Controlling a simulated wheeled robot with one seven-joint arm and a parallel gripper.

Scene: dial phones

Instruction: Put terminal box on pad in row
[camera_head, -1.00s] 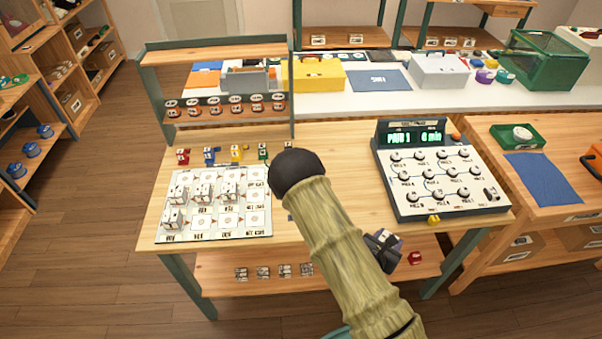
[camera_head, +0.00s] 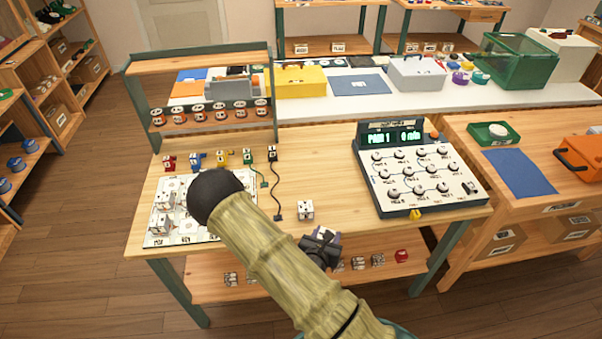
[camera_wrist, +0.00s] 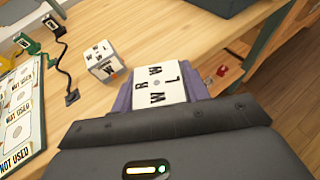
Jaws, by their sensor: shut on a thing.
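My gripper (camera_wrist: 160,92) is shut on a white terminal box (camera_wrist: 158,84) with black letters in the wrist view. In the head view my gripper (camera_head: 322,245) is over the table's front edge, and the held box is not clearly visible. A second white terminal box (camera_head: 306,210) sits on the table just behind my gripper; it also shows left of the held box in the wrist view (camera_wrist: 103,62). The white pad board (camera_head: 185,239) lies at the table's left. Several boxes stand on its pads, and my arm hides its right part. "NOT USED" pads show on the board in the wrist view (camera_wrist: 22,125).
Coloured plugs (camera_head: 221,157) stand behind the board, with black cords (camera_head: 278,195) lying on the table. A dial console (camera_head: 420,175) with a green display stands at the right. The table (camera_head: 325,165) is clear between cords and console. Small boxes sit on the lower shelf (camera_head: 215,265).

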